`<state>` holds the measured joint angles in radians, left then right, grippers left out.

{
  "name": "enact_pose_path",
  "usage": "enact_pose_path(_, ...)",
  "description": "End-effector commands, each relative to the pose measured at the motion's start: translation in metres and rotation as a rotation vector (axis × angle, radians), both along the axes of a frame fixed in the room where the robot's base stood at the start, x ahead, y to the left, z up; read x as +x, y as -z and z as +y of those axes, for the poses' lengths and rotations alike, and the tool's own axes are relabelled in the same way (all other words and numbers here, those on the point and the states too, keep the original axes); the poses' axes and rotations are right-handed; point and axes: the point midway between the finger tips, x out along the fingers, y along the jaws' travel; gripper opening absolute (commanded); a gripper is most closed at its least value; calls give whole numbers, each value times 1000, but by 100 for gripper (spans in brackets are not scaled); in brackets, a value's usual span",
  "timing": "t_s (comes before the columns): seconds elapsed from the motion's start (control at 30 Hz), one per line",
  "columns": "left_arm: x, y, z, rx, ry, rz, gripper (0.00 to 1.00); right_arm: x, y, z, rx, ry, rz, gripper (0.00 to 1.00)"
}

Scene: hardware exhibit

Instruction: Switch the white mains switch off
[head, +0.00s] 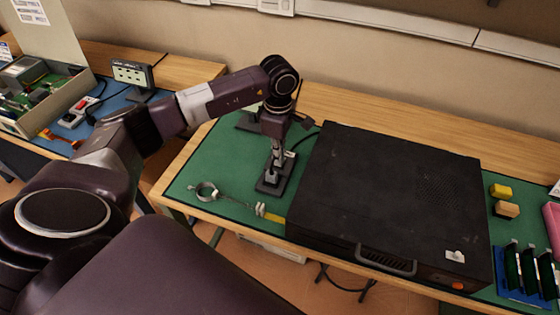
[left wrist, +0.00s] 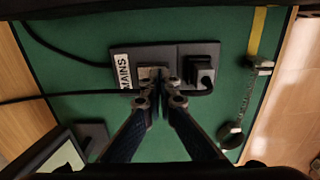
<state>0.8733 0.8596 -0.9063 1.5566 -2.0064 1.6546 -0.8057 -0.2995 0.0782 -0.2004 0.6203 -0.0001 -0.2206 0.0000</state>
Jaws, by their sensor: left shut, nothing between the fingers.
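The dark mains block (left wrist: 155,52) lies on the green mat, with a white label reading MAINS (left wrist: 122,72) at its left end in the left wrist view. It also shows in the head view (head: 265,188) below my gripper. A pale switch (left wrist: 148,72) sits beside the label, partly hidden by my fingertips; its position cannot be told. A black plug (left wrist: 201,70) is in the block's right part. My left gripper (head: 276,163) points down over the block, shut and empty. Its fingertips (left wrist: 160,88) are at or just above the switch; contact is unclear. My right gripper is out of view.
A large black computer case (head: 385,195) stands right of the block. A wrist strap (head: 208,190) with a coiled cord lies at the mat's front left. Black cables run from the block. A small screen (left wrist: 65,160) stands nearby. Bare green mat (head: 215,150) lies to the left.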

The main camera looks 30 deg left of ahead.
Motion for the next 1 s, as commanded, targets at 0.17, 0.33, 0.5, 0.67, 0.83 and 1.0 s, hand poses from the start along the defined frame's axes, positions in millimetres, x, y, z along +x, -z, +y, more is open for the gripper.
enact_pose_path(0.17, 0, 3, 0, 0, 0, 0, 0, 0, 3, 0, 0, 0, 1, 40)
enact_pose_path(0.33, 0, 6, 0, 0, 0, 0, 0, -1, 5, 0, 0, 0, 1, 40)
enact_pose_path(0.5, 0, 9, 0, 0, -1, -1, 0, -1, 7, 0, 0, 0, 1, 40)
enact_pose_path(0.67, 0, 7, 0, 0, 0, -1, 0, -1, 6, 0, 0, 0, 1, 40)
enact_pose_path(0.83, 1, -4, 0, -1, 0, -2, 0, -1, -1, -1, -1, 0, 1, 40)
enact_pose_path(1.0, 0, -18, 0, -1, 1, -1, 0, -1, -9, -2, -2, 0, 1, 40)
